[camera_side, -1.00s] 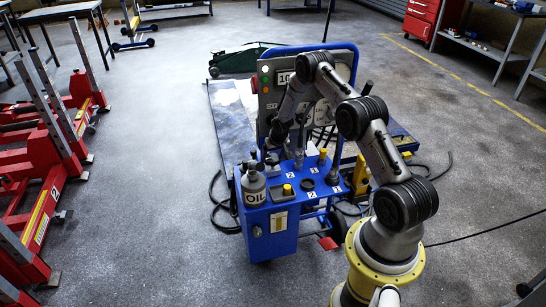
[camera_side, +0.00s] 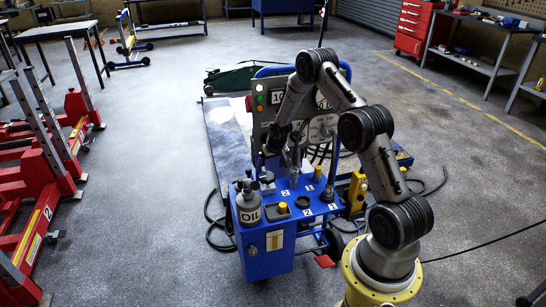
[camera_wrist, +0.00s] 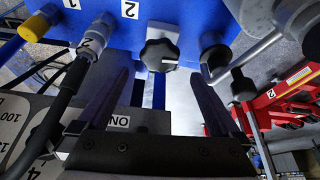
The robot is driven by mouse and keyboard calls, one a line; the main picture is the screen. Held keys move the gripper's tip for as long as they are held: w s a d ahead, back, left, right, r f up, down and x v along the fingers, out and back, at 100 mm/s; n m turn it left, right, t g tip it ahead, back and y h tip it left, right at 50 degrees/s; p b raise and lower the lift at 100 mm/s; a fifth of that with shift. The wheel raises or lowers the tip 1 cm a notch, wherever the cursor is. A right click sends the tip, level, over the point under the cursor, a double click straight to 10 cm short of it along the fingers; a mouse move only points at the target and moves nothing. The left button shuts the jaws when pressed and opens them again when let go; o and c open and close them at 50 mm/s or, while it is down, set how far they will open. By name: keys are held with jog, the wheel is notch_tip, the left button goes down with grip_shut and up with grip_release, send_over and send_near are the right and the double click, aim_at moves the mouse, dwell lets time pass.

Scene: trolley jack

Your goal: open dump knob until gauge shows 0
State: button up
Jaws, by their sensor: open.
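A black lobed knob (camera_wrist: 159,55) with a white mark sits on the blue trolley (camera_wrist: 220,15) in the wrist view. My gripper (camera_wrist: 160,76) is open, with its two dark fingers on either side of the knob and a gap on both sides. No finger visibly touches the knob. In the side view my arm reaches over the blue trolley (camera_side: 266,262) from the right, and its links partly hide the panel. A pale gauge dial (camera_side: 323,128) shows on the grey panel (camera_side: 262,122); its reading is too small to tell. The wrist view cuts off the dial markings.
A grey OIL bottle (camera_side: 248,208) stands at the trolley's left corner. Hose couplings, one with a yellow cap (camera_wrist: 36,26), and a bent metal handle (camera_wrist: 245,55) flank the knob. Red stands (camera_side: 45,165) are at left. Black hoses lie on the floor.

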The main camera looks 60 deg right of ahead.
aim_at(268, 176)
jog(key=v, duration=0.6)
jog(key=shift+r, duration=0.35)
jog(key=shift+s+a, duration=0.15)
jog(key=shift+s, duration=0.05)
jog(key=shift+w+d+f, duration=0.15)
jog(key=shift+w+d, duration=0.15)
jog(key=shift+w, duration=0.05)
jog(key=shift+s+a, duration=0.25)
jog(key=shift+s, duration=0.05)
jog(key=x, duration=1.3)
jog(key=shift+w+d+f, duration=0.15)
jog(key=shift+w+f, duration=0.05)
jog(key=c, duration=1.1)
jog(key=shift+c, duration=0.2)
